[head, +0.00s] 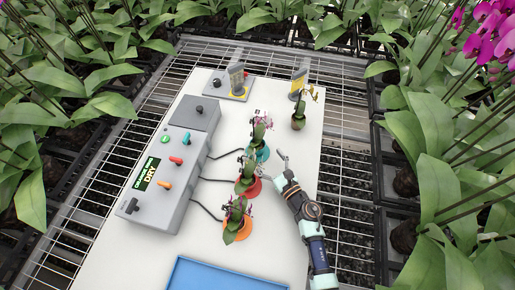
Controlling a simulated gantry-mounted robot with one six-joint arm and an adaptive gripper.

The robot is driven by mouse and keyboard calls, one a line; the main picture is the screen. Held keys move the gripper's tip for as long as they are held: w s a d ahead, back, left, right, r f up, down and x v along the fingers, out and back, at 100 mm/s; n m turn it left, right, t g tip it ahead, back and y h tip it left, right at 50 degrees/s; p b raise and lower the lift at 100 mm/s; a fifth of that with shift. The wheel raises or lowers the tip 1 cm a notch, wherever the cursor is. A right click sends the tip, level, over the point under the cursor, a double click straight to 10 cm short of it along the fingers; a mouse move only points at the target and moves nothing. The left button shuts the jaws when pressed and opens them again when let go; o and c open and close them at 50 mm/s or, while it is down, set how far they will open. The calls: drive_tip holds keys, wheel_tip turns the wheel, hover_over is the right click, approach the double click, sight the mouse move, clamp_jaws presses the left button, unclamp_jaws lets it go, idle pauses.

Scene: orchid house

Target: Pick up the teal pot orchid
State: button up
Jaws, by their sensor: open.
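The orchid in the teal pot (262,154) stands upright on the white table, with green leaves and a pinkish-white flower (264,122) above it. My gripper (277,168) is open, just to the lower right of the teal pot. One finger points up past the pot's right side, and the other lies near the red pot. I see no hold on any pot. Whether a fingertip touches a pot is too small to tell.
An orchid in a red pot (253,188) and one in an orange pot (239,231) stand in front of the teal one. An orchid in a dark pot (298,122) stands behind. A grey control box (160,185) with cables lies left; a blue tray (230,275) is at the front.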

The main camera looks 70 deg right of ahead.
sight(262, 150)
drive_tip(key=b+x, duration=0.1)
drive_tip(key=x, duration=0.6)
drive_tip(key=shift+w+d, duration=0.15)
drive_tip(key=shift+w, duration=0.2)
drive_tip(key=shift+s, duration=0.1)
drive_tip(key=shift+c, duration=0.3)
drive_tip(key=c, duration=1.5)
